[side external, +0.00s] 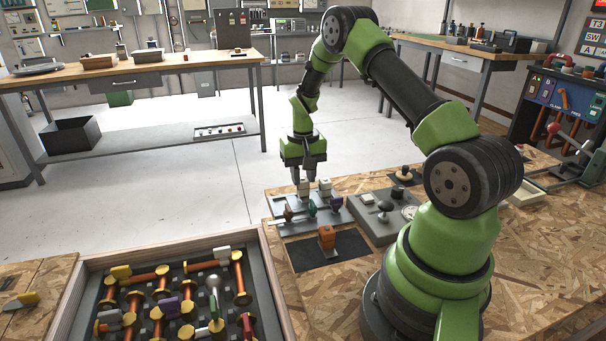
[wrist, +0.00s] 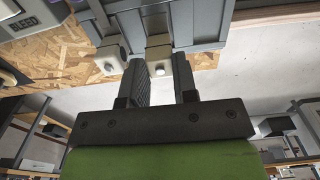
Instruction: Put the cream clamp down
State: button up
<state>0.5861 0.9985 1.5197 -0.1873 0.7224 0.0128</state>
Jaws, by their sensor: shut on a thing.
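The cream clamp (side external: 303,188) is between the fingers of my gripper (side external: 303,181), low over the far edge of the grey rack (side external: 300,227). In the wrist view the cream clamp (wrist: 159,52) shows between the two dark fingers of my gripper (wrist: 160,75), which is shut on it. A second pale cream block (wrist: 108,62) is beside it, outside the fingers; it also shows in the side view (side external: 325,187). I cannot tell whether the held clamp touches the rack.
An orange block (side external: 326,237) stands on a black mat (side external: 345,246). A grey panel with knobs (side external: 378,228) is to the right. A wooden-rimmed tray (side external: 68,308) holds several coloured clamps on copper pipes.

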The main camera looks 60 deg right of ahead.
jog(key=shift+f, duration=0.3)
jog(key=o, duration=0.9)
